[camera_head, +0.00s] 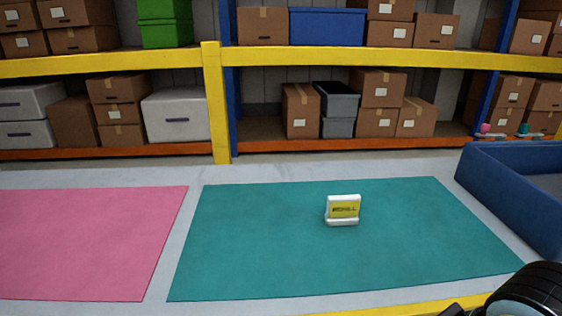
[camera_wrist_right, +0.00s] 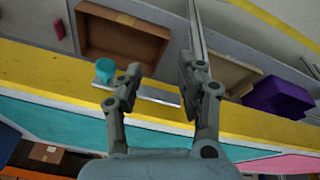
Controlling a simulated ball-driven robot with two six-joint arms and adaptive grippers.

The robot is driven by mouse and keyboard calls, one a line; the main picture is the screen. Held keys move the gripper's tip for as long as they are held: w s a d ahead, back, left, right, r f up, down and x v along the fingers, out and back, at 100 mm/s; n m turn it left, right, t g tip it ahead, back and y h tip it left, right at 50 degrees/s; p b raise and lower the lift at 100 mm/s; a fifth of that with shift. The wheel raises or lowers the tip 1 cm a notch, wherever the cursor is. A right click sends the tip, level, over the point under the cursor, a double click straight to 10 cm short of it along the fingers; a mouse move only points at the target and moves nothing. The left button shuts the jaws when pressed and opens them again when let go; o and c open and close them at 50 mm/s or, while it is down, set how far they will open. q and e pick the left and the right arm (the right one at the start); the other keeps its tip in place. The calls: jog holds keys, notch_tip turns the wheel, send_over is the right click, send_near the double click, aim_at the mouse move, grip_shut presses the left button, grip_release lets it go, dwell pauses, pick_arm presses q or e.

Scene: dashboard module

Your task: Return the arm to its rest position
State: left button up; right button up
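A small white module with a yellow display face (camera_head: 344,209) stands upright on the teal mat (camera_head: 240,245) in the head view, with no gripper touching it. My right gripper (camera_wrist_right: 158,73) shows in the wrist view with its two grey fingers spread apart. Nothing is held between them. In the head view only a dark rounded part, apparently of my right arm, shows in the bottom right corner. The module is not clearly seen in the wrist view. My left arm and gripper are not in view.
A pink mat (camera_head: 80,240) lies left and a blue bin (camera_head: 505,190) stands right. Shelves with boxes line the back. The wrist view shows a yellow edge (camera_wrist_right: 60,75), a brown tray (camera_wrist_right: 125,36), a teal round object (camera_wrist_right: 105,71) and a purple bin (camera_wrist_right: 280,97).

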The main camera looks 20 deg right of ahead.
jog(key=s+d+f+g, duration=0.1)
jog(key=s+f, duration=0.2)
jog(key=f, duration=0.9)
jog(key=s+d+f, duration=0.1)
jog(key=s+f, duration=0.1)
jog(key=f, duration=0.9)
jog(key=s+d+f+g, duration=0.1)
jog(key=s+f, duration=1.2)
jog(key=s, duration=0.4)
jog(key=shift+s+f, duration=0.35)
jog(key=shift+s, duration=0.05)
jog(key=shift+s+d+m, duration=0.1)
jog(key=shift+m, duration=0.2)
